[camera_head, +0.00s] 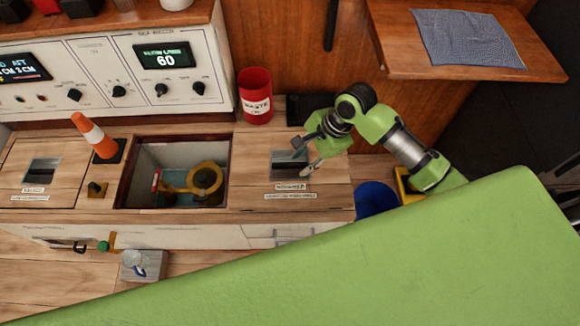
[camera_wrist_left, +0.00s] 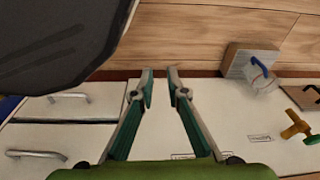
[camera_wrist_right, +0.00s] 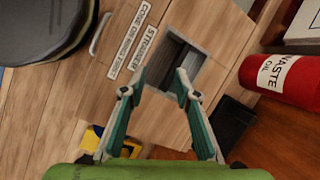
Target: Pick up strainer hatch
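The strainer hatch (camera_head: 325,180) is a wooden panel at the right of the counter, with a recessed grey pull (camera_head: 290,164) and white labels. In the right wrist view the hatch (camera_wrist_right: 165,120) shows its label "STRAINER" and the dark square recess (camera_wrist_right: 183,62). It lies flat in the counter. My right gripper (camera_head: 302,158) is over the recess; its fingers (camera_wrist_right: 158,86) are open and empty, apparently above the pull; contact cannot be told. My left gripper (camera_wrist_left: 160,75) is open and empty in front of pale drawer fronts; it is hidden in the head view.
Left of the hatch is an open well (camera_head: 135,172) with a yellow ring fitting (camera_head: 205,181). A red waste oil can (camera_head: 256,97) stands behind the hatch. An orange cone (camera_head: 95,136) and a control panel (camera_head: 130,70) are farther left. A blue bucket (camera_head: 375,200) is at the right.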

